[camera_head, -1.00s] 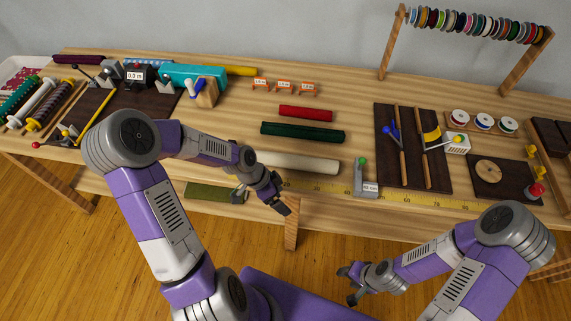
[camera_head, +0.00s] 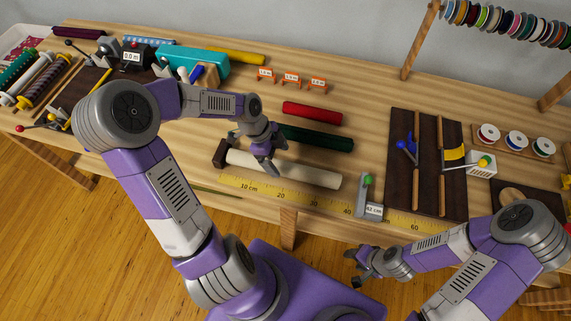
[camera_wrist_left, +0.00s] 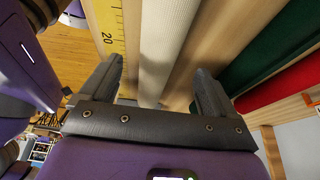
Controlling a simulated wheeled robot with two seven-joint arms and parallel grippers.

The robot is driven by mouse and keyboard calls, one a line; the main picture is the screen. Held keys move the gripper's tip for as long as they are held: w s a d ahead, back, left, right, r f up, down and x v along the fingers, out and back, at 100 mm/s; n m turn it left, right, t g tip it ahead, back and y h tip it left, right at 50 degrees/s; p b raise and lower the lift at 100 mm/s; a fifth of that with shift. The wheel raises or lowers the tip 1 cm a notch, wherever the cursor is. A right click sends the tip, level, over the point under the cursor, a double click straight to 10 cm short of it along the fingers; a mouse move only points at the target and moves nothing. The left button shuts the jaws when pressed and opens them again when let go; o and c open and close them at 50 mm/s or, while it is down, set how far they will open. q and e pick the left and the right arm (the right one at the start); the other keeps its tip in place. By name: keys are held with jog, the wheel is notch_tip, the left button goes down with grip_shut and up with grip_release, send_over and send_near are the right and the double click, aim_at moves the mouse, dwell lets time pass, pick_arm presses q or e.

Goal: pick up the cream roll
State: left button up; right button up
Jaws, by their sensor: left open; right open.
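The cream roll (camera_head: 300,174) lies on the wooden table just behind the yellow ruler in the head view. My left gripper (camera_head: 268,167) is over the roll, left of its middle, and hides part of it. In the left wrist view the cream roll (camera_wrist_left: 165,45) runs between the two open fingers of my left gripper (camera_wrist_left: 160,85), with space at the sides. I cannot tell exactly how high the fingers are above the table. My right gripper (camera_head: 362,265) is open and empty in front of the table's front edge.
A dark green roll (camera_head: 318,138) and a red roll (camera_head: 312,113) lie behind the cream roll. A dark block (camera_head: 221,152) stands at its left end. A grey stop (camera_head: 366,193) with a green knob is right of it. The yellow ruler (camera_head: 310,199) runs in front.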

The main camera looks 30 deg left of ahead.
aim_at(281, 163)
pick_arm(q)
jog(key=b+x, duration=0.2)
jog(key=x, duration=0.3)
jog(key=shift+s+f, duration=0.1)
jog(key=shift+f, duration=0.1)
jog(key=shift+c, duration=0.5)
jog(key=c, duration=1.1)
jog(key=shift+r, duration=0.15)
